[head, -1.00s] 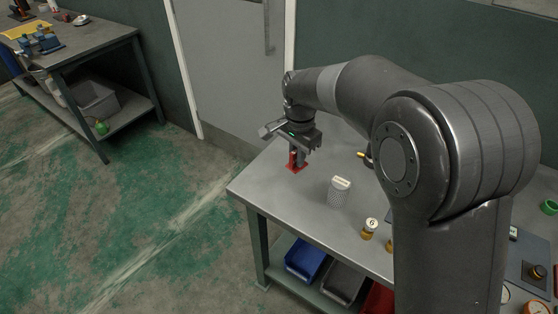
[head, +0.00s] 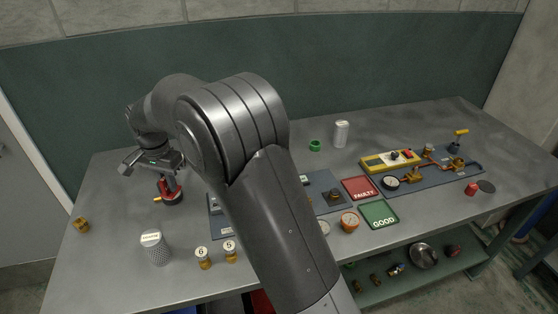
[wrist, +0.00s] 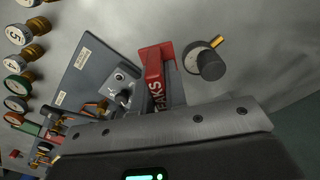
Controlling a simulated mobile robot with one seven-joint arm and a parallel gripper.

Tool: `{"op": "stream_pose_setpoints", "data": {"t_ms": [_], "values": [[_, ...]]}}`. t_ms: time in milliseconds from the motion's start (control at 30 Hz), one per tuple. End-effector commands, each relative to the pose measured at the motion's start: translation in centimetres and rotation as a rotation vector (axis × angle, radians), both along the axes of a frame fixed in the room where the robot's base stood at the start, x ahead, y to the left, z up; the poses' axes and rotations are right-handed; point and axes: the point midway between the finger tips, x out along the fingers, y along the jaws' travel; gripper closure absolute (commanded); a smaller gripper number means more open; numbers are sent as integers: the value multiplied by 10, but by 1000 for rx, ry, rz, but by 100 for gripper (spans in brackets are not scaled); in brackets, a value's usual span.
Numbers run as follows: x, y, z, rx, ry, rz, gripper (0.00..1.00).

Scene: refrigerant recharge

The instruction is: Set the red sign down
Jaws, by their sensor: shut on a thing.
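The red sign (wrist: 153,72) extends from my gripper in the wrist view, with white letters reading "EAKS" on its visible face. In the head view my gripper (head: 166,176) is at the left part of the table, and red of the sign (head: 164,186) shows just under it. My gripper is shut on the sign. I cannot tell whether the sign touches the table.
A perforated white-topped canister (head: 155,250) and numbered brass fittings (head: 204,260) stand at the front left. A lone brass fitting (head: 81,226) is near the left edge. A grey panel (wrist: 95,75) lies left of the sign. The back left tabletop is clear.

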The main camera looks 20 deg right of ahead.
Motion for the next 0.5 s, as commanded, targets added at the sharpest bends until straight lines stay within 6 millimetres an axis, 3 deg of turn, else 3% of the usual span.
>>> {"op": "stream_pose_setpoints", "data": {"t_ms": [33,200,500], "values": [[13,-24,0,0,0,-42,100],[47,-97,0,0,0,-164,100],[82,-237,0,0,1,-381,100]]}}
